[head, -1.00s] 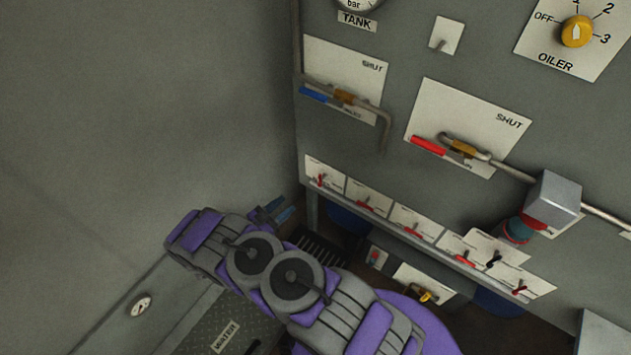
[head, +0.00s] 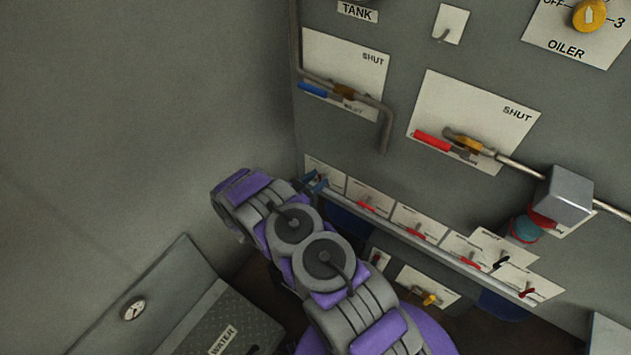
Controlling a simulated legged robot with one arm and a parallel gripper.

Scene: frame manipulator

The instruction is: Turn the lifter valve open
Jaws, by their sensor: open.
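A row of small white plates with lever valves runs along the lower edge of the grey panel (head: 400,180). Their labels are too small to read, so I cannot tell which one is the lifter valve. My gripper (head: 316,183) is open, with bluish fingers in front of the leftmost small plate (head: 322,166). It hides that plate's red lever; contact cannot be told. Red levers show on the neighbouring plates (head: 366,207) and (head: 416,233). Higher up, a blue-handled valve (head: 313,90) and a red-handled valve (head: 433,141) are by plates marked SHUT.
A bent pipe (head: 386,130) hangs down above the row. A grey box (head: 564,194) on a pipe juts out at the right. A yellow-handled valve (head: 430,299) sits lower. The wall (head: 130,120) at left is bare. A WATER box (head: 222,325) lies at lower left.

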